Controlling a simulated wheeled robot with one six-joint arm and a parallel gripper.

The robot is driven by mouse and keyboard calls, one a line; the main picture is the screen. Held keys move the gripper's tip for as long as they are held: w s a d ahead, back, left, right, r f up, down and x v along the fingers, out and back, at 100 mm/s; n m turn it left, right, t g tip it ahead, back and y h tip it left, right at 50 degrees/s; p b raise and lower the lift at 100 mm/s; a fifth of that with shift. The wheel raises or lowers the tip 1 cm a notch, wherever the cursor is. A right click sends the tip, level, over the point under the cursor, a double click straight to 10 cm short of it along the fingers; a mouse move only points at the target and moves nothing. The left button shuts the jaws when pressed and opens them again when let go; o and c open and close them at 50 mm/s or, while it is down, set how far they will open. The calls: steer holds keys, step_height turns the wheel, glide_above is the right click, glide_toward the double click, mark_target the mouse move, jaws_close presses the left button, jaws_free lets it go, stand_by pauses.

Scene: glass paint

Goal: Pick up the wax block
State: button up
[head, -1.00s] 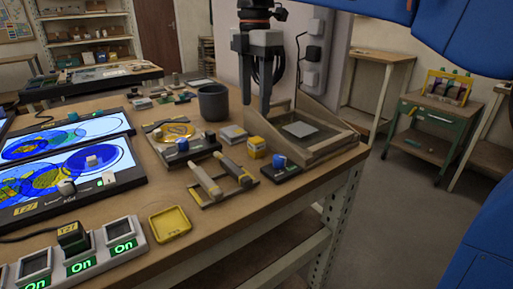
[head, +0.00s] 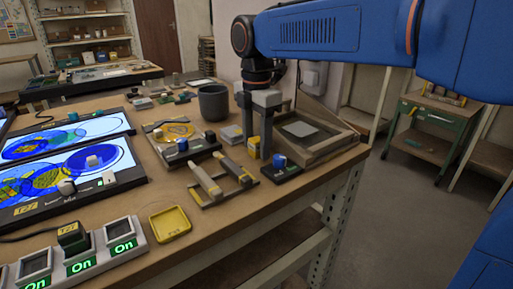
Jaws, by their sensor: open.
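A small yellow block with a pale top, which looks like the wax block (head: 254,148), sits on the wooden bench beside a blue-knobbed device. My gripper (head: 256,150) is open and points straight down over it, with one dark finger at its left and one at its right. The fingers partly hide the block. I cannot tell whether they touch it.
A blue-knobbed device (head: 281,165) stands close at the right, and a grey block stack (head: 231,134) at the left. A wooden-framed tray (head: 340,140) is behind. Two handled tools (head: 207,183) lie in front. A grey cup (head: 213,104) stands behind left.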

mark_target(257, 139)
steer(key=shift+f, duration=0.25)
steer(key=c, duration=1.1)
step_height(257, 139, up, 18)
steer(key=shift+o, duration=0.4)
